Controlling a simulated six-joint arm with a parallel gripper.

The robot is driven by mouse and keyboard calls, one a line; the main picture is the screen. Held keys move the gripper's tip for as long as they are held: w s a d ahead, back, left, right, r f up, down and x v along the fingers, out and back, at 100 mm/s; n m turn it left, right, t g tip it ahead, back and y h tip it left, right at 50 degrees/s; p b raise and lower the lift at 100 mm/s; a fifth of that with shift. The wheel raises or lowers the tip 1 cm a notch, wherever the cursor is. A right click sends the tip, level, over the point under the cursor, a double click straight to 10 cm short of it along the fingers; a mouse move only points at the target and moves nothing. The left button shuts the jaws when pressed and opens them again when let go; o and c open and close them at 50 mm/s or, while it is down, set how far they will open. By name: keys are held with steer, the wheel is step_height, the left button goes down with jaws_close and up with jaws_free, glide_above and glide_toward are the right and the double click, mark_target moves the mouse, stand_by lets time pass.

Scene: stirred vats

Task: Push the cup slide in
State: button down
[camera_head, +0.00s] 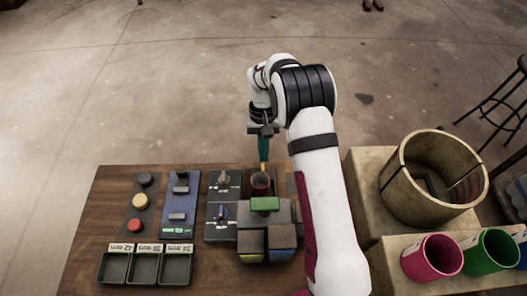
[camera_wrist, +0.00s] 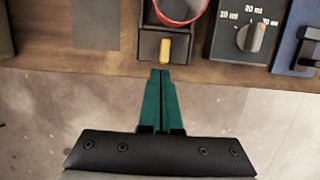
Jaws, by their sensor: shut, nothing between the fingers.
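The cup slide is a dark tray with an upright yellow handle (camera_wrist: 165,49) on its end face, at the top middle of the wrist view. A red-rimmed cup (camera_wrist: 180,8) sits on the slide, cut off by the top of that view. In the head view the cup (camera_head: 260,183) stands near the table's far edge, with the handle just behind it. My gripper (camera_wrist: 161,73) has its teal fingers together and empty. Its tips point at the handle's end of the slide, with a small gap seen in the wrist view. In the head view my gripper (camera_head: 264,160) is at the table's far edge.
A dial box (camera_wrist: 242,38) marked in ml stands beside the slide. A blue panel (camera_head: 178,210), round buttons (camera_head: 140,200) and dark bins (camera_head: 146,268) lie on the left of the table. A large round vat (camera_head: 395,185) and coloured cups (camera_head: 438,258) are on the right.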

steer(key=shift+s, duration=0.15)
steer(key=s, duration=0.9)
steer(key=w, duration=0.3)
steer(key=shift+w, duration=0.35)
steer(key=v, duration=1)
step_height(320, 180, up, 9)
steer(key=m+t, duration=0.1)
steer(key=m, duration=0.1)
glide_above(264, 180)
steer(key=s+d, duration=0.4)
steer(key=s, duration=0.2)
steer(key=s+d+m+t+y, duration=0.1)
steer(key=s+m, duration=0.2)
steer(key=s, duration=1.4)
steer(key=shift+d+m+t+y, duration=0.2)
steer(key=shift+m+t+y, duration=0.1)
steer(key=shift+y, duration=0.1)
